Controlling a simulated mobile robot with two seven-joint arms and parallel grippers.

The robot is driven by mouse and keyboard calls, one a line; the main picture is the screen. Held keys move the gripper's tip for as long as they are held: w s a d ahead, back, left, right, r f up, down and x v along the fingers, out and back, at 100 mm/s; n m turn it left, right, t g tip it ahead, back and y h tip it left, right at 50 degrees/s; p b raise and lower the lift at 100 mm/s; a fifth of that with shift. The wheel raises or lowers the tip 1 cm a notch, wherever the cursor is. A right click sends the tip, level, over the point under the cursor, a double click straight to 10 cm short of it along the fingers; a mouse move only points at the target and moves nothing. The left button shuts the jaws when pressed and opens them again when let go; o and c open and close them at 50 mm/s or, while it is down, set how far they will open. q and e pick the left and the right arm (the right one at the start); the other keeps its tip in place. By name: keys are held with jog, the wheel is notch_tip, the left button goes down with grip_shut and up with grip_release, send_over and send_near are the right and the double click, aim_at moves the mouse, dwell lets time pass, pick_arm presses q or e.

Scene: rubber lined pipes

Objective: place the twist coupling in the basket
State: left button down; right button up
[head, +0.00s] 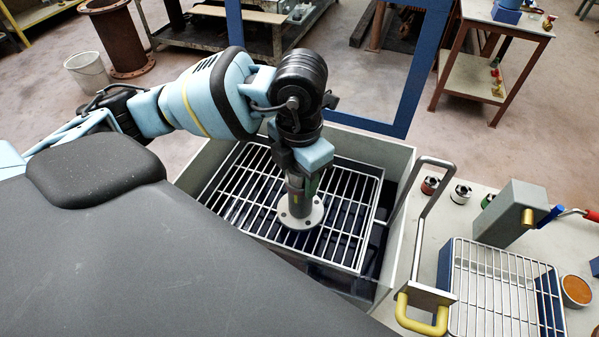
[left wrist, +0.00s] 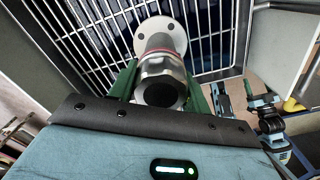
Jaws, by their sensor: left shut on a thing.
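The twist coupling (head: 300,214) is a grey metal fitting with a round, holed flange at its lower end and a red ring on its body. It also shows in the left wrist view (left wrist: 161,40). My left gripper (head: 302,180) points down and is shut on its upper body, with green fingers on both sides. The coupling is upright, flange down, over the middle of the white wire basket (head: 362,219). I cannot tell whether the flange touches the wires. Part of my right arm seems to show at the right of the left wrist view; its jaws are unclear.
The basket sits inside a pale open-topped tank (head: 400,172). A metal handle with a yellow grip (head: 422,318) stands at its right. A second wire rack (head: 500,290), a grey block (head: 510,212) and small canisters (head: 461,194) are on the bench. A blue frame (head: 404,70) rises behind.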

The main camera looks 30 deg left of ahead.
pick_arm(q)
jog(key=shift+f, duration=0.1)
pick_arm(e)
jog(key=shift+s+f, duration=0.1)
pick_arm(q)
jog(key=c, duration=1)
grip_release()
jog(key=o, duration=0.3)
pick_arm(e)
jog(key=shift+s+f, duration=0.1)
pick_arm(q)
jog(key=shift+o, duration=0.2)
notch_tip(320, 180, up, 12)
jog(key=shift+r+p, duration=0.15)
jog(key=shift+p, duration=0.55)
pick_arm(e)
jog(key=shift+w+d+r, duration=0.15)
jog(key=shift+w+r, duration=0.5)
jog(key=shift+r, duration=0.35)
